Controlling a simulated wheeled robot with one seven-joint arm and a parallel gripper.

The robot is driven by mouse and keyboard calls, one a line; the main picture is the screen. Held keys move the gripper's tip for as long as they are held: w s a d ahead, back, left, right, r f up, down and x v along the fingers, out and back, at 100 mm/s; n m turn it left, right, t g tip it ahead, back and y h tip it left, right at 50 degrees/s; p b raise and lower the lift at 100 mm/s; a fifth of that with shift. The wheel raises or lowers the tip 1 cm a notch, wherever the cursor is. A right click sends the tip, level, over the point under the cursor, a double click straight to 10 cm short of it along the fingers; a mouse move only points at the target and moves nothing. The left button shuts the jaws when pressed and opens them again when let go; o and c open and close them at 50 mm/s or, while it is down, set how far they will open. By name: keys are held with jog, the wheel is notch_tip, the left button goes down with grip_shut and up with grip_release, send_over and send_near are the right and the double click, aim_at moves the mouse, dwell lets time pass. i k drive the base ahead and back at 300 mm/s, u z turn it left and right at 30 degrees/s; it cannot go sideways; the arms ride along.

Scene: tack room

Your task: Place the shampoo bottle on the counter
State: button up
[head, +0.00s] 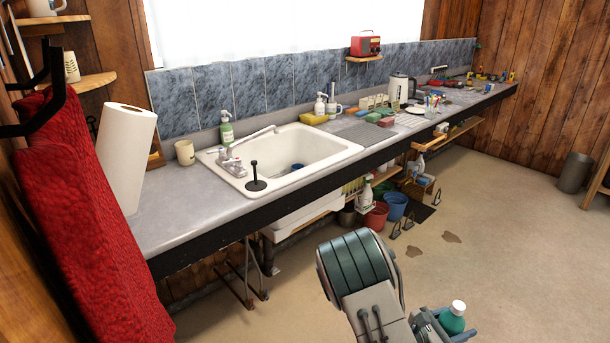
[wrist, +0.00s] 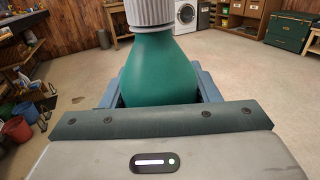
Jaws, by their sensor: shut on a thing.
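The shampoo bottle (wrist: 160,72) is green with a ribbed whitish cap and fills the middle of the wrist view. It also shows in the head view (head: 452,321) at the bottom right, upright. My gripper (head: 440,322) is shut on it, out over the floor, to the right of and in front of the counter. The bottle's lower part is hidden by the gripper. The long grey counter (head: 185,215) runs from the left foreground to the far right along the wall. Its near left stretch, between the paper towel roll and the sink, is mostly bare.
A white sink (head: 295,150) is set in the counter, with a black plunger-like thing (head: 256,178) at its front edge. A paper towel roll (head: 127,155) and mug (head: 185,152) stand left. Sponges, a kettle (head: 402,88) and small items crowd the right. Buckets (head: 376,217) stand below.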

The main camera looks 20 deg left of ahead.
aim_at(165, 200)
jog(key=u, duration=0.65)
jog(key=i, duration=0.85)
jog(key=u, duration=0.8)
